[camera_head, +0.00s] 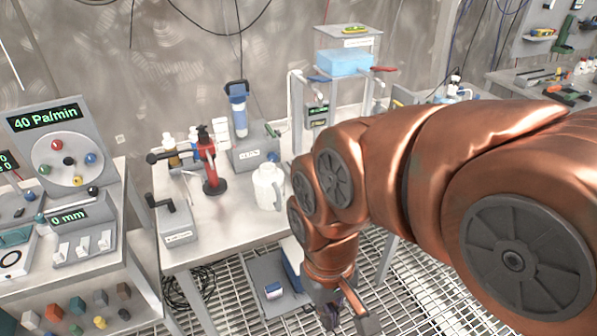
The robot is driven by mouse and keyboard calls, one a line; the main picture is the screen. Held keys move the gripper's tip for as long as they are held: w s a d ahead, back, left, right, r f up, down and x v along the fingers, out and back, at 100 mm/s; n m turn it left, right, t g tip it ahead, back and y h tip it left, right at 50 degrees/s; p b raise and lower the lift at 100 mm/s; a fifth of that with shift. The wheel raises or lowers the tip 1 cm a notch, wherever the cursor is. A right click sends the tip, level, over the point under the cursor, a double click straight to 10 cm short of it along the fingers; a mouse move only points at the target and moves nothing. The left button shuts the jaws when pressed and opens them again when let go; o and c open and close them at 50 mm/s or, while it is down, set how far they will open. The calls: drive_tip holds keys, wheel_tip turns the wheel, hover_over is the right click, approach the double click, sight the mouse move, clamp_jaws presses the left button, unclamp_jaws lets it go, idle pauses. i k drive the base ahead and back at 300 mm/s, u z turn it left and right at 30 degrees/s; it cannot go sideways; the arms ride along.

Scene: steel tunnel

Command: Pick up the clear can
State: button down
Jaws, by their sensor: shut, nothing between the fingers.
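A whitish can with a side handle (268,187), which looks like the clear can, stands upright near the front right of the grey workbench (228,238). My copper-coloured arm reaches in from the right and bends down beside the bench. My gripper (343,312) points down over the floor grating, below and to the right of the can and apart from it. Its fingers are dark, small and partly cut off by the lower picture edge. It looks shut, with nothing seen in it.
A red hand-lever tool (211,170), a grey crank box (174,222) and a blue-topped filter (238,108) stand near the can. A grey tray (262,290) with a small box (274,290) lies on the floor grating. A panel console (62,150) stands left.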

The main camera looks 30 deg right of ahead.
sight(269, 185)
drive_tip(key=z, duration=1.55)
drive_tip(key=k, duration=0.8)
drive_tip(key=u, duration=1.6)
